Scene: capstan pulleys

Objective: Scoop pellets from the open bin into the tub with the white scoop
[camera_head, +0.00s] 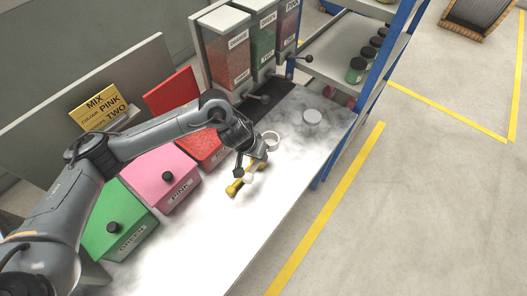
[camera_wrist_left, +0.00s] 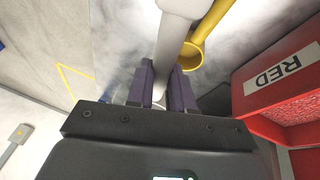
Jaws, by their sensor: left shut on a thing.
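My left gripper (camera_head: 246,168) is over the white table in front of the open red bin. In the left wrist view its two fingers (camera_wrist_left: 162,90) are closed around the white handle of the white scoop (camera_wrist_left: 174,45). A little of the scoop (camera_head: 249,178) shows below the gripper; its bowl is not clear. The red bin (camera_head: 221,155) holds red pellets, and its label (camera_wrist_left: 278,70) reads RED in the wrist view. A small round white tub (camera_head: 273,137) stands just beyond the gripper, partly hidden by it. My right gripper is out of view.
A yellow scoop (camera_head: 234,188) lies beside the white one; it also shows in the wrist view (camera_wrist_left: 193,52). Closed pink (camera_head: 160,180) and green (camera_head: 120,222) bins stand left. The table's front right is clear.

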